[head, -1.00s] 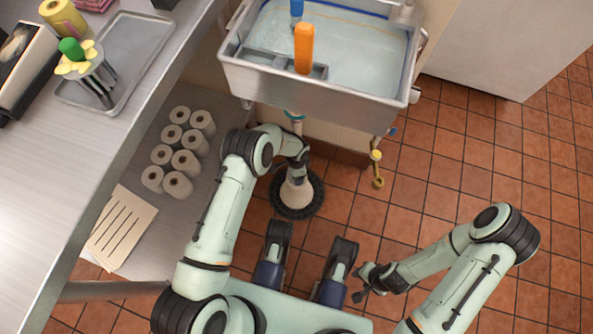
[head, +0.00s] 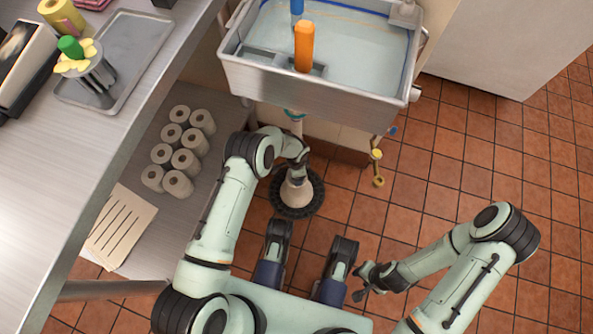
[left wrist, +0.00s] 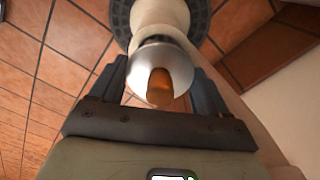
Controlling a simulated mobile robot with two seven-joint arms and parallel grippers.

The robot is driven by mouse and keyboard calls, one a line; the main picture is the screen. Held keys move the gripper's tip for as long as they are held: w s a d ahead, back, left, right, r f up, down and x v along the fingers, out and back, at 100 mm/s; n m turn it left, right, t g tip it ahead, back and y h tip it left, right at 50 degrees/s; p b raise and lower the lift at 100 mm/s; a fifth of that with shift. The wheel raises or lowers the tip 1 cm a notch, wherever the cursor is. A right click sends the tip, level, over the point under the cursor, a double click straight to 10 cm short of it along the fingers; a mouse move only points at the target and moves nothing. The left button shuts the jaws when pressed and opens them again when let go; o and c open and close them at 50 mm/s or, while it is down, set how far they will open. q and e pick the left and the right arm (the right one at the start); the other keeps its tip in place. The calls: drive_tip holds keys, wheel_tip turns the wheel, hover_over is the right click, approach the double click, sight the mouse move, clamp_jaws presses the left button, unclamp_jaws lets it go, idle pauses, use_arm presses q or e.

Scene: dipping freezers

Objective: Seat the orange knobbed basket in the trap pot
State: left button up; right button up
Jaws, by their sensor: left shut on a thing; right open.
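The basket (left wrist: 149,57) is a silvery round piece with an orange knob (left wrist: 160,86), seen end-on in the left wrist view. My left gripper (left wrist: 162,75) is shut on it, with one dark finger on each side. Behind it is a pale, rounded body, apparently the trap pot (left wrist: 160,15), on a dark ribbed disc. In the head view the pale pot (head: 296,193) stands on the floor under the sink, with my left gripper (head: 297,163) above it. I cannot tell whether basket and pot touch. My right gripper (head: 358,283) is open and empty.
A metal sink (head: 310,85) with orange and blue handles overhangs the pot. A brass-coloured pipe (head: 377,165) hangs on its right. A steel counter (head: 60,190) and a shelf with paper rolls (head: 180,150) lie left. Tiled floor at right is clear.

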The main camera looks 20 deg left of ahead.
use_arm(q)
drive_tip(key=shift+f, duration=1.6)
idle(0.6)
drive_tip(key=o, duration=1)
drive_tip(key=shift+o, duration=0.2)
drive_tip(key=shift+a, duration=0.1)
use_arm(e)
drive_tip(key=shift+s, duration=0.15)
use_arm(q)
drive_tip(key=shift+w, duration=0.1)
drive_tip(key=r+p, duration=0.2)
drive_tip(key=r, duration=0.4)
drive_tip(key=r+p, duration=0.2)
drive_tip(key=r, duration=0.5)
drive_tip(key=shift+s+r, duration=0.2)
drive_tip(key=shift+r, duration=0.05)
use_arm(e)
drive_tip(key=w+r+t, duration=0.2)
drive_tip(key=w+r, duration=0.3)
drive_tip(key=w, duration=0.1)
drive_tip(key=shift+w+a, duration=0.3)
drive_tip(key=shift+a, duration=0.1)
